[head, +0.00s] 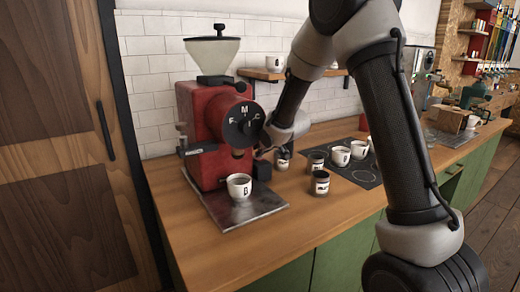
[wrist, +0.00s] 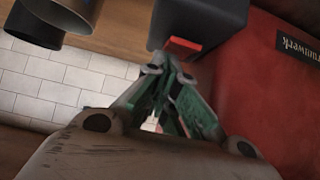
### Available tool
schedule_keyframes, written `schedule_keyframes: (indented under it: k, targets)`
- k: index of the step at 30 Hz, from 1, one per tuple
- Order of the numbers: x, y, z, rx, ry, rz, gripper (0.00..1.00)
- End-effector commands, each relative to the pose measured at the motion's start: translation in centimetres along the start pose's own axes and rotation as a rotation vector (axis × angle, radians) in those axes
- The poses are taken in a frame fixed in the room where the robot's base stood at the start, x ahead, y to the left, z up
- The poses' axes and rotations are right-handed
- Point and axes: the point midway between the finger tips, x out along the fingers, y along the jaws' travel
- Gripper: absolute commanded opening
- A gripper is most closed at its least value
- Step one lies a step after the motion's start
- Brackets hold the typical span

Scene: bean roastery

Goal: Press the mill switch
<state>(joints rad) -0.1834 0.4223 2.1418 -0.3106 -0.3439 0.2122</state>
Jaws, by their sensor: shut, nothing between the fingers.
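The red mill (head: 205,135) stands on the wooden counter, with a clear hopper on top and a black dial lettered F, M and C. In the wrist view a red switch (wrist: 183,46) sticks out of a black box (wrist: 205,18) beside the mill's red body (wrist: 275,85). My gripper (wrist: 168,65) is shut and empty, its fingertips right at the red switch; I cannot tell whether they touch it.
A white cup (head: 239,187) lettered B stands on the metal tray (head: 262,202) before the mill. Small dark jars (head: 319,183) stand to its right. White cups (head: 340,156) stand on a dark mat (head: 362,176). The counter's front (head: 235,245) is clear.

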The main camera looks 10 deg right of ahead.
Motion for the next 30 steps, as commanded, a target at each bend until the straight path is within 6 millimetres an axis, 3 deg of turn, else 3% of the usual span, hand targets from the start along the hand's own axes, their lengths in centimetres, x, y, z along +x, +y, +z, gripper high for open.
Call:
schedule_keyframes:
  k: [23,30]
  targets:
    - [-1.3,0.0,1.4,0.002,-0.011,0.001,0.00]
    - [-2.3,-1.0,-1.1,0.001,-0.002,0.000,0.00]
